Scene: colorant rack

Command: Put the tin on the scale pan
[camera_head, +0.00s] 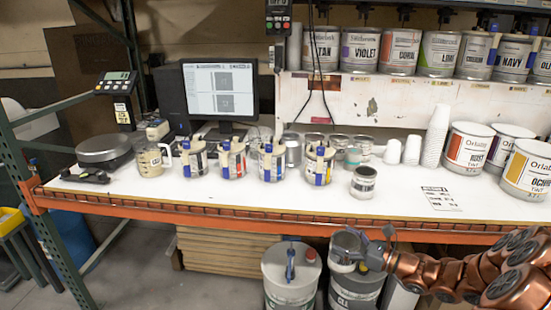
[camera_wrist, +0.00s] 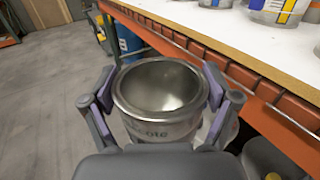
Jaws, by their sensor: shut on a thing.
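My gripper (camera_head: 364,247) is shut on a small open metal tin (camera_head: 345,247), held upright in front of the bench's orange front beam and lower than the bench top. In the wrist view the fingers of my gripper (camera_wrist: 160,90) press the tin (camera_wrist: 158,131) from both sides. Its inside looks empty, and part of a label shows on its near wall. The scale's round dark pan (camera_head: 104,149) is at the left end of the bench top, far left of my gripper, with nothing on it.
A scale display (camera_head: 114,83) stands behind the pan. Large buckets (camera_head: 291,275) stand below my gripper. The front right bench top is mostly clear.

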